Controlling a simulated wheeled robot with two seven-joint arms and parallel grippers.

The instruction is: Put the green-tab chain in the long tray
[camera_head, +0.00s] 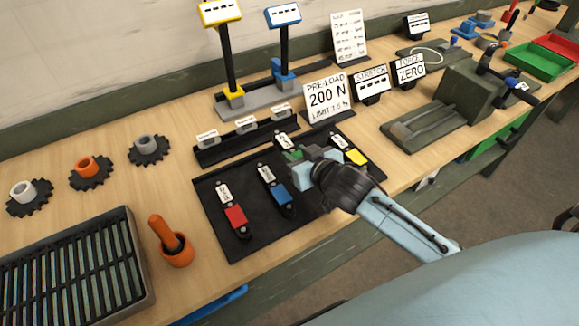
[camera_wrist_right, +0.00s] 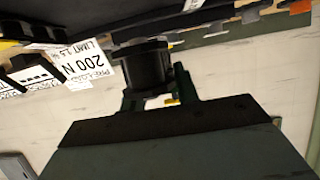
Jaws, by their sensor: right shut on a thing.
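The green-tab chain (camera_head: 283,142) is on the black mat (camera_head: 245,250), its white label up and its green tab beside my right gripper. My right gripper (camera_head: 299,160) is shut on it at the green-tab end, hiding part of it. In the wrist view my right gripper (camera_wrist_right: 160,92) has a dark piece between its fingers; no green tab is clear there. A long, low black tray (camera_head: 215,156) with several small white labels runs behind the mat. My left gripper is not in view.
Red (camera_head: 235,216), blue (camera_head: 280,195) and yellow (camera_head: 356,156) tab chains lie on the mat. An orange cup with a handle (camera_head: 176,252) and a slatted grey tray (camera_head: 138,285) are at left. Signs, including the 200 N card (camera_head: 327,98), stand behind.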

